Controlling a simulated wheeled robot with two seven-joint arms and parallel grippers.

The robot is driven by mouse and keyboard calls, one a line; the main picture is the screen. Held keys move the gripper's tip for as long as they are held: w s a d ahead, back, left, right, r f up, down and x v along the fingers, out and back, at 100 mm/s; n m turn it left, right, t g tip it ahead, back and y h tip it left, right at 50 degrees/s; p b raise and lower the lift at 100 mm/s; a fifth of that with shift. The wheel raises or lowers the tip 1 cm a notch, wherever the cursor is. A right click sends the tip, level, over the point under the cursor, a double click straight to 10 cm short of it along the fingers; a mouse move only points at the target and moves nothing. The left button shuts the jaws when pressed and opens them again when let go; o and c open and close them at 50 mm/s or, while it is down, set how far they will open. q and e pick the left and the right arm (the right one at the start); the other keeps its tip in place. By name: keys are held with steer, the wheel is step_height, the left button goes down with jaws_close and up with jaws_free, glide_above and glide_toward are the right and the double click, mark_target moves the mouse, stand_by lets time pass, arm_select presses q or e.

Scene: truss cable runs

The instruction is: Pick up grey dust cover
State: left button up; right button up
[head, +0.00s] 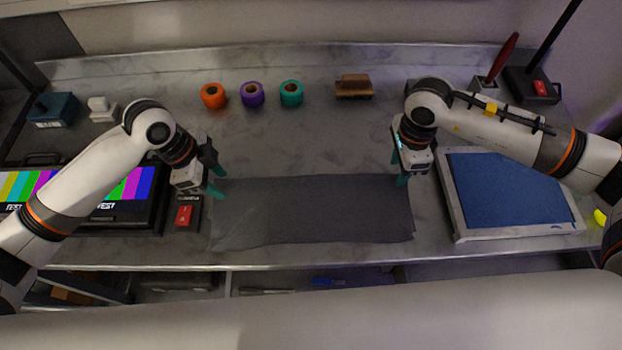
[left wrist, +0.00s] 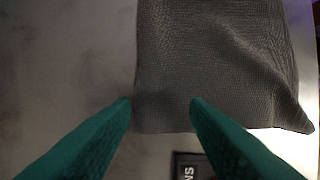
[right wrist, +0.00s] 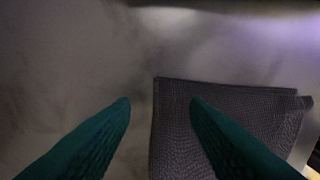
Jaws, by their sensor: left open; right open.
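The grey dust cover (head: 312,211) lies flat on the metal worktop in the middle of the head view, a wide dark rectangle. My left gripper (head: 218,182) is open at its far left corner. In the left wrist view the cover (left wrist: 215,60) has an edge between the open green fingers (left wrist: 160,102). My right gripper (head: 400,180) is open at its far right corner. In the right wrist view the cover (right wrist: 230,110) lies under the right-hand finger, and its edge runs between the fingers (right wrist: 160,102). Neither gripper holds the cloth.
Orange (head: 213,96), purple (head: 252,94) and teal (head: 291,93) tape rolls and a brown brush-like block (head: 354,87) stand behind. A colour-bar monitor (head: 125,190) lies left, with a red-switch box (head: 187,214) beside it. A blue framed panel (head: 510,192) lies right.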

arm_select(q)
steer(key=shift+f+b, duration=0.3)
steer(key=shift+f, duration=0.15)
arm_select(e)
steer(key=shift+f, duration=0.45)
arm_select(q)
steer(key=shift+r, duration=0.1)
steer(key=shift+c, duration=0.3)
arm_select(e)
steer(key=shift+c, duration=0.3)
arm_select(q)
jaws_close()
arm_select(e)
steer(key=shift+f, duration=0.1)
jaws_close()
